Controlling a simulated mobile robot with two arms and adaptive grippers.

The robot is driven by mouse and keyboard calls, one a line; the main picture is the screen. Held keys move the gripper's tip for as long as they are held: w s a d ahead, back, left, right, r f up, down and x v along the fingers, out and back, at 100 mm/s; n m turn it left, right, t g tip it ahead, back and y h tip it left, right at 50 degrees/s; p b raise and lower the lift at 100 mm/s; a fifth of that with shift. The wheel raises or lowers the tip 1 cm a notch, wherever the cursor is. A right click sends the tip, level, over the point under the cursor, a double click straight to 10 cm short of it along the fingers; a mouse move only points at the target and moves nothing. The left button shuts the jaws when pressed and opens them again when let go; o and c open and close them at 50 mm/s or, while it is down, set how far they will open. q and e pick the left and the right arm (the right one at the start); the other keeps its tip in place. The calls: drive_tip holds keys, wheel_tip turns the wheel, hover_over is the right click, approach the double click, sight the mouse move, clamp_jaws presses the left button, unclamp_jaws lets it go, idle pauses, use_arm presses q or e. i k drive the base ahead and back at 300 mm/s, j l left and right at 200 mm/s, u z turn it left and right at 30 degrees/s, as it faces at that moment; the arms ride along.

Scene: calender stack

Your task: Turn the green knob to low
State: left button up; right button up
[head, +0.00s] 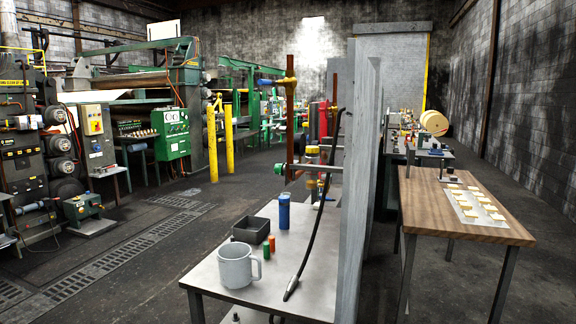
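A small green knob (278,168) sits at the left end of a short grey horizontal stem, beside a rust-brown vertical pipe (290,110) at the edge of a grey upright panel (365,150). It is small in the view, and I cannot read any low mark or setting on it. A green control cabinet (172,133) with gauges and small controls stands further back on the left; its details are too small to tell. Neither of my grippers shows in the head view.
A metal table (215,272) in front holds a grey mug (237,266), a dark tray (250,229), a blue cylinder (284,211) and small coloured cylinders. A black hose (320,205) hangs over it. A wooden table (420,195) stands right. The floor left of the metal table is open.

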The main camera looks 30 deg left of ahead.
sight(278, 168)
drive_tip(key=j+z, duration=0.1)
drive_tip(key=j, duration=2.25)
drive_tip(key=j+z, duration=0.15)
drive_tip(key=j, duration=1)
drive_tip(key=i+j+z, duration=0.25)
drive_tip(key=j+z, duration=0.2)
drive_tip(key=j, duration=0.95)
drive_tip(key=j+z, duration=0.45)
drive_tip(key=j, duration=1)
drive_tip(key=i, duration=0.05)
